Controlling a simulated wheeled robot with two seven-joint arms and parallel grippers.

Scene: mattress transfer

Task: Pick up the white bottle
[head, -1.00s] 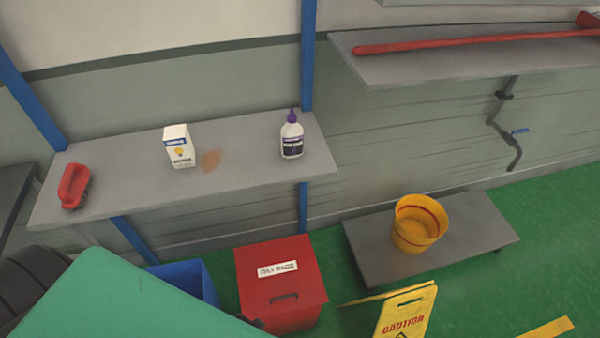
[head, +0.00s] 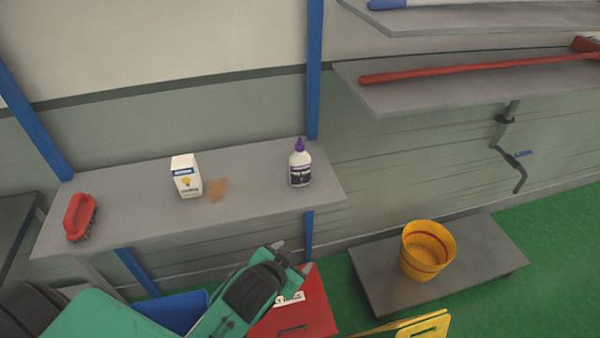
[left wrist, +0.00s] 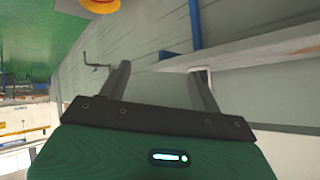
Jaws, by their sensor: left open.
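The white bottle (head: 300,170) has a purple cap and a dark label. It stands upright on the grey shelf (head: 130,215), near the shelf's right end. My left gripper (head: 292,258) is in front of the shelf and below it, under the bottle in the head view and apart from it. In the left wrist view its two fingers (left wrist: 160,80) are spread with nothing between them. The bottle does not show in the left wrist view. My right gripper is not in view.
A white box (head: 186,177), a brown stain (head: 219,189) and a red brush (head: 79,216) are on the same shelf. A blue post (head: 314,70) rises behind the bottle.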

